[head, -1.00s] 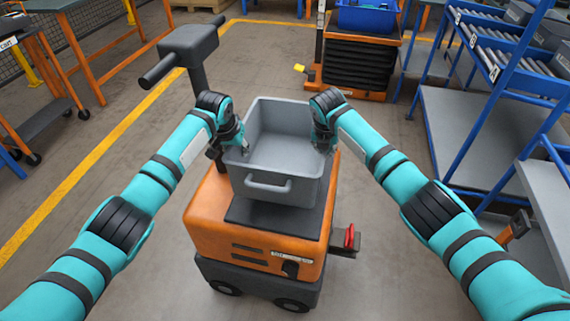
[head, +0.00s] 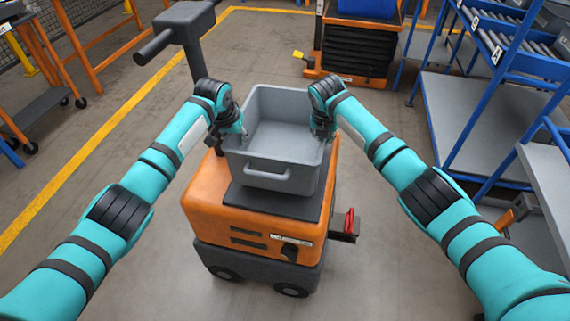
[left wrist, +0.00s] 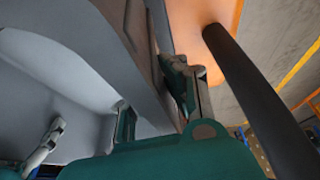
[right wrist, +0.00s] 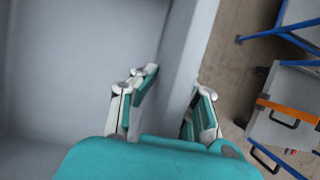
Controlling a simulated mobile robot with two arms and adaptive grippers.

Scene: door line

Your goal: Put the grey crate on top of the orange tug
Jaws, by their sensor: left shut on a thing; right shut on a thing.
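The grey crate (head: 281,141) is upright over the dark top plate (head: 267,203) of the orange tug (head: 233,217). From this angle I cannot tell whether its base touches the plate or hangs just above it. My left gripper (head: 238,138) is shut on the crate's left wall, with one finger inside. It also shows in the left wrist view (left wrist: 157,108). My right gripper (head: 324,134) is shut on the right wall, and the right wrist view (right wrist: 172,105) shows that wall between its fingers. The crate looks empty. The tug's handle post (head: 193,58) stands behind left.
A red-topped hitch part (head: 347,222) sticks out at the tug's right. A blue rack with rollers (head: 497,50) stands at the right. An orange-based cart (head: 355,84) is at the back. Workbenches stand at the left. Floor around the tug is clear.

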